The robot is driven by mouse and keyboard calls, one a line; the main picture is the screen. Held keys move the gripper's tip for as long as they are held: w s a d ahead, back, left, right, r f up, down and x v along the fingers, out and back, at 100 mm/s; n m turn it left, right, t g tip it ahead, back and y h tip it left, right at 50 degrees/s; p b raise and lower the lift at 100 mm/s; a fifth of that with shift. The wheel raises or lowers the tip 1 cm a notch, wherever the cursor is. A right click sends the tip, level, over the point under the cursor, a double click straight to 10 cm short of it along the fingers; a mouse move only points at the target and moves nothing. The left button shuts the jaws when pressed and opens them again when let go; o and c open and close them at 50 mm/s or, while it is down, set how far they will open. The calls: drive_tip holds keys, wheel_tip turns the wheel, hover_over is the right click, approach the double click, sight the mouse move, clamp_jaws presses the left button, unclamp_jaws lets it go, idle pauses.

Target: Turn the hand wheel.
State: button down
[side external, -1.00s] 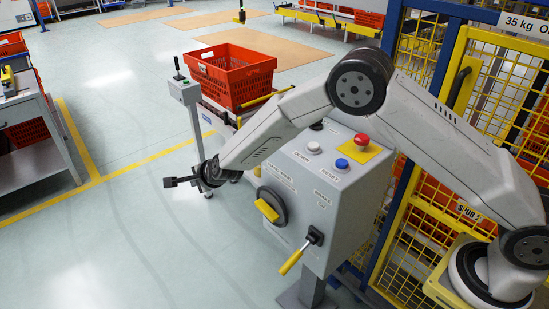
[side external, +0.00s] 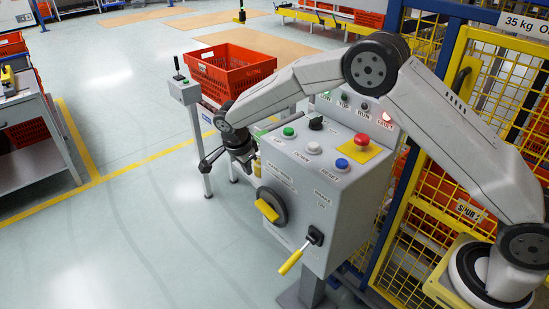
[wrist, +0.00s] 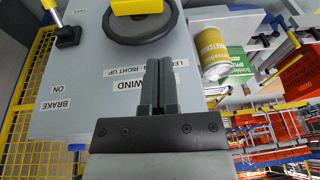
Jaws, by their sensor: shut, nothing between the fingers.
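The hand wheel (side external: 281,205) is a dark disc with a yellow grip (side external: 267,211), on the front face of the grey control box (side external: 330,205). In the wrist view the wheel (wrist: 165,28) lies ahead of the fingers, its top part cut off by the frame edge. My gripper (wrist: 159,64) is shut and empty, its two dark fingers side by side, pointing toward the wheel rim. It appears apart from the wheel; the exact gap is unclear. In the side view it is at the upper left of the wheel, near the box edge.
A brake lever (side external: 290,262) with a yellow handle sits below the wheel. Buttons, including a red one (side external: 361,140), are on the box top. A can (wrist: 210,52) stands beside the box. An orange tote (side external: 235,75) is behind. Open floor lies at left.

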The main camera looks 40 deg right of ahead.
drive_tip(key=shift+s+d+r+h, duration=0.1)
drive_tip(key=shift+d+r+h, duration=0.15)
drive_tip(key=shift+d, duration=0.25)
drive_tip(key=shift+f, duration=0.15)
hover_over(260, 200)
drive_tip(key=f, duration=1.1)
drive_tip(key=shift+s+a, duration=0.15)
drive_tip(key=shift+a, duration=0.2)
drive_tip(key=shift+w+f, duration=0.2)
drive_tip(key=shift+f, duration=0.95)
drive_tip(key=shift+w+f, duration=0.35)
drive_tip(key=shift+f, duration=0.2)
drive_tip(key=shift+w+f+g, duration=0.2)
drive_tip(key=shift+f+g, duration=0.05)
drive_tip(key=shift+g, duration=0.45)
drive_tip(key=shift+w+f+g, duration=0.1)
drive_tip(key=shift+f+g, duration=0.35)
drive_tip(key=shift+g, duration=0.35)
